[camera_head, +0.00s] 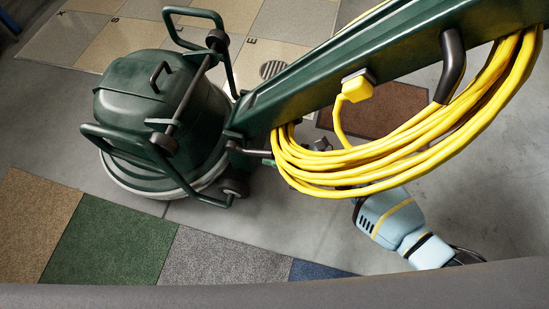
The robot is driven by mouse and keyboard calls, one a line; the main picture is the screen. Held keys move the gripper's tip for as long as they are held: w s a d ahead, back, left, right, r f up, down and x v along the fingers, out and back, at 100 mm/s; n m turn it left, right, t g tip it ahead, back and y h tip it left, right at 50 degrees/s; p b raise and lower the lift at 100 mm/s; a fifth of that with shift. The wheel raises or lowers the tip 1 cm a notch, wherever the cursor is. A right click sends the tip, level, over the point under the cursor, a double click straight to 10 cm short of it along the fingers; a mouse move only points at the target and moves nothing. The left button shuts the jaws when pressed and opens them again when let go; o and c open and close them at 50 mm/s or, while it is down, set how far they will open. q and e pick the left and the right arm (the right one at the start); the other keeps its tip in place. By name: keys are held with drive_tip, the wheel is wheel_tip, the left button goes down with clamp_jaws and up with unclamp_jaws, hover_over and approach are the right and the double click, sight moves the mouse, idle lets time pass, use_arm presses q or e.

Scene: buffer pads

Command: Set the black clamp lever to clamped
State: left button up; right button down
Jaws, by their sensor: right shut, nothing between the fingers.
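The black clamp lever (257,153) appears as a short dark bar at the foot of the green handle, where the handle meets the floor machine (150,115). It points to the right, towards the coiled yellow cord. My right arm comes in from the lower right, light blue with a yellow stripe. My right gripper (320,145) is mostly hidden behind the cord, and only dark parts show through the gap. It is shut and empty, to the right of the lever. Whether it touches the lever is hidden. My left gripper is out of view.
The yellow cord (400,170) hangs in a wide coil from the handle (350,60), in front of my right gripper. A black cord hook (452,65) sits higher up. Carpet samples (110,240) lie at lower left, a brown mat (400,105) behind the cord. Grey floor is clear at right.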

sight(268, 153)
drive_tip(key=shift+r+p, duration=0.35)
drive_tip(key=shift+w+a+r+h+p, duration=0.1)
drive_tip(key=shift+r+h+p, duration=0.2)
drive_tip(key=shift+p, duration=0.05)
drive_tip(key=shift+a+r+p, duration=0.25)
drive_tip(key=shift+r+p, duration=0.35)
drive_tip(key=shift+r, duration=0.15)
drive_tip(key=shift+w+a+r+p, duration=0.1)
drive_tip(key=shift+a+r+p, duration=0.15)
drive_tip(key=shift+r, duration=0.25)
drive_tip(key=shift+w+a+r+p, duration=0.1)
drive_tip(key=shift+a+r, duration=0.1)
drive_tip(key=shift+r, duration=0.3)
drive_tip(key=shift+w+a+r, duration=0.2)
drive_tip(key=shift+a+r, duration=0.45)
drive_tip(key=shift+r, duration=0.2)
